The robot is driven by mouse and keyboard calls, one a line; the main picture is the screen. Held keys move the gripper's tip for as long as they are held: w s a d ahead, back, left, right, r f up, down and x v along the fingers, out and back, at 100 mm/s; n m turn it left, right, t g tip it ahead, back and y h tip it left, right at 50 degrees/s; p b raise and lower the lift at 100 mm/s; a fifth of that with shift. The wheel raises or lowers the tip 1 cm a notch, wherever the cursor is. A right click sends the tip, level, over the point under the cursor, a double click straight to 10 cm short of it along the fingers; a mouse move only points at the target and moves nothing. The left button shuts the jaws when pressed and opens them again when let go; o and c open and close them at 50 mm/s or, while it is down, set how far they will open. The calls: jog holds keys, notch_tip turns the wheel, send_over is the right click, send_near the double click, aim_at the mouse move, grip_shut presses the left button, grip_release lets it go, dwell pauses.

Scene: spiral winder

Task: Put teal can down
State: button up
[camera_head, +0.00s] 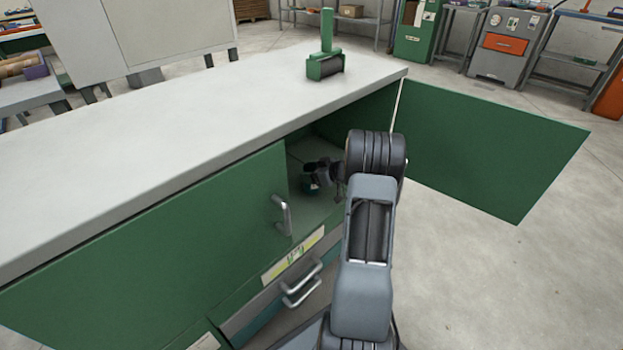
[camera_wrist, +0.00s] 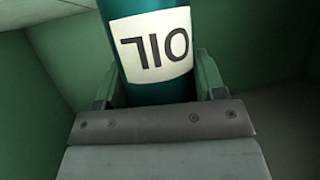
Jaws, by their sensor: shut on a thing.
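The teal can (camera_wrist: 155,90) fills the top middle of the wrist view, with a white label that reads "OIL" upside down. My gripper (camera_wrist: 160,92) is shut on it, with a finger on each side. In the head view my gripper (camera_head: 312,180) reaches inside the open green cabinet (camera_head: 215,222). A small bit of the can (camera_head: 308,183) shows there, mostly hidden by the gripper. I cannot tell whether its base touches the cabinet floor.
The right cabinet door (camera_head: 490,150) stands wide open. The left door with a handle (camera_head: 283,215) is at the opening's left edge. Drawers with handles (camera_head: 302,288) lie below. A green tool (camera_head: 326,62) stands on the grey top (camera_head: 180,120) above.

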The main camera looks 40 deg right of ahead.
jog(key=shift+f, duration=0.45)
jog(key=shift+f, duration=0.1)
jog(key=shift+f, duration=0.15)
jog(key=o, duration=1.1)
jog(key=shift+r, duration=0.2)
jog(key=shift+p+v, duration=2.8)
jog(key=shift+v, duration=3.25)
